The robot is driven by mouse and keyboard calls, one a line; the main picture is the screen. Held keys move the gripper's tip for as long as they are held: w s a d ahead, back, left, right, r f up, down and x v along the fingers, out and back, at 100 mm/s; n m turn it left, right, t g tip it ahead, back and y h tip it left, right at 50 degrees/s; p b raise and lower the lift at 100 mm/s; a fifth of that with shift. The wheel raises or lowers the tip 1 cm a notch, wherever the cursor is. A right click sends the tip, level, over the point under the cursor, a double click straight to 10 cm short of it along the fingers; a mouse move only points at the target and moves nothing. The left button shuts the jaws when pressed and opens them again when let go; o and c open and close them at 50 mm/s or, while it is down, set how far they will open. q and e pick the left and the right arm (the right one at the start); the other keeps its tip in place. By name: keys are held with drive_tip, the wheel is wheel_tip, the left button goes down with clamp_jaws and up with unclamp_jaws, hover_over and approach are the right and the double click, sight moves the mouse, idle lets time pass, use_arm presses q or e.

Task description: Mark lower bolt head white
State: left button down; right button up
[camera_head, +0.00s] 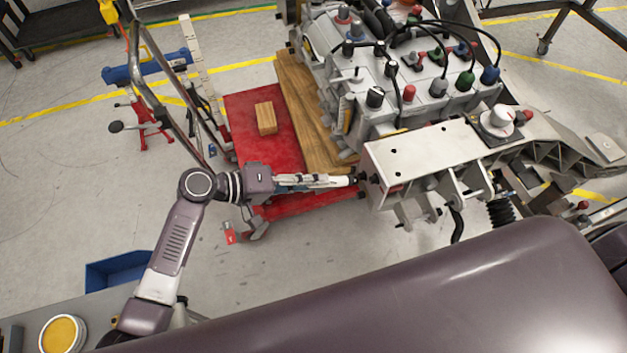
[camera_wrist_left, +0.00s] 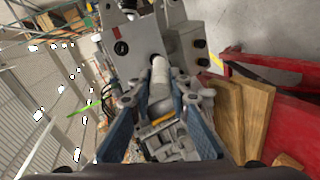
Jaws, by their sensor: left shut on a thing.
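My left gripper (camera_head: 325,181) reaches in from the left, and its tip is at the end face of the grey chassis block (camera_head: 420,155). In the left wrist view, the gripper (camera_wrist_left: 165,103) is shut on a pale, marker-like cylinder (camera_wrist_left: 160,78) between its blue-grey fingers. The cylinder's far end points at the grey plate and overlaps it in the picture; I cannot tell whether it touches. Dark bolt heads, an upper one (camera_wrist_left: 200,43) and a lower one (camera_wrist_left: 203,62), show on the plate's right part. A dark round spot (camera_wrist_left: 122,47) is at its left. My right gripper is not in view.
A red platform (camera_head: 245,110) with a wooden block (camera_head: 266,118) and planks (camera_head: 300,110) lies beside the chassis. An engine (camera_head: 400,70) with cables stands behind the block. A blue-and-red stand (camera_head: 150,68) is at the left. Open floor lies left of the arm.

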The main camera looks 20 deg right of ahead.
use_arm(q)
drive_tip(key=shift+d, duration=0.55)
idle(0.5)
drive_tip(key=shift+w+b, duration=0.4)
drive_tip(key=shift+w, duration=0.1)
drive_tip(key=shift+s+d+p, duration=0.1)
drive_tip(key=shift+s+p, duration=0.2)
drive_tip(key=shift+s, duration=0.25)
idle(0.8)
drive_tip(key=a, duration=0.6)
idle(0.5)
idle(1.0)
